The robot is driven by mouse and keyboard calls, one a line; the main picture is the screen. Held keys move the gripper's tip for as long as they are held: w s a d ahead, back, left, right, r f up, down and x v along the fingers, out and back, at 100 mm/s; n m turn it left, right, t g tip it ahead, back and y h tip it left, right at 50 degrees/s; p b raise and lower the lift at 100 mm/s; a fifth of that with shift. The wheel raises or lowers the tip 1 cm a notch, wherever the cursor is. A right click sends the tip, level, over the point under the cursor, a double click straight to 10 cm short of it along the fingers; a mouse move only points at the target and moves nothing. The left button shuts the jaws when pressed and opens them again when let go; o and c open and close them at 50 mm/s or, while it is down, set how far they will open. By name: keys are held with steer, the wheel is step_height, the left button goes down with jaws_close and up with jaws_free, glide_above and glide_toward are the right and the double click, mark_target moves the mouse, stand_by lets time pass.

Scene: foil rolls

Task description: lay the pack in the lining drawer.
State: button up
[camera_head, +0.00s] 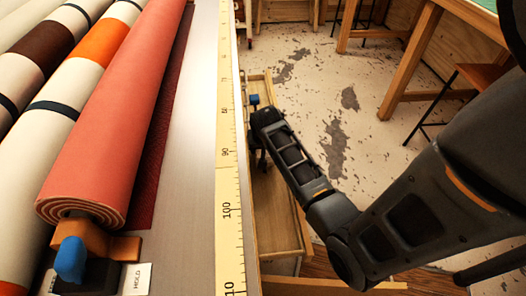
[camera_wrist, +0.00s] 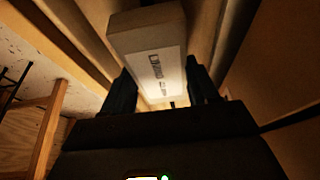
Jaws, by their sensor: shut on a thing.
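The pack (camera_wrist: 150,65) is a pale box with a white printed label, seen close in the wrist view. My gripper (camera_wrist: 160,84) is shut on it, with one dark finger on each side. In the head view my gripper (camera_head: 259,150) hangs over the open wooden drawer (camera_head: 275,215), close to the table's right edge. The pack cannot be made out there, hidden by my gripper and arm. Wooden walls show on both sides of the pack in the wrist view. I cannot tell whether the pack touches the drawer floor.
A worktable (camera_head: 190,130) with a yellow measuring strip (camera_head: 228,170) along its edge stands left of the drawer. A coral roll (camera_head: 115,110) and several pale banded rolls lie on it. The front part of the drawer looks empty. Wooden benches (camera_head: 400,70) stand across the worn floor.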

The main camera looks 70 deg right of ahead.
steer(key=shift+f, duration=1.1)
steer(key=shift+f, duration=0.2)
steer(key=o, duration=1.2)
steer(key=shift+r, duration=0.1)
steer(key=shift+r, duration=0.2)
steer(key=p+v, duration=0.1)
steer(key=v, duration=1)
steer(key=shift+a+r+p, duration=0.15)
steer(key=shift+r+p, duration=0.15)
steer(key=shift+r, duration=0.1)
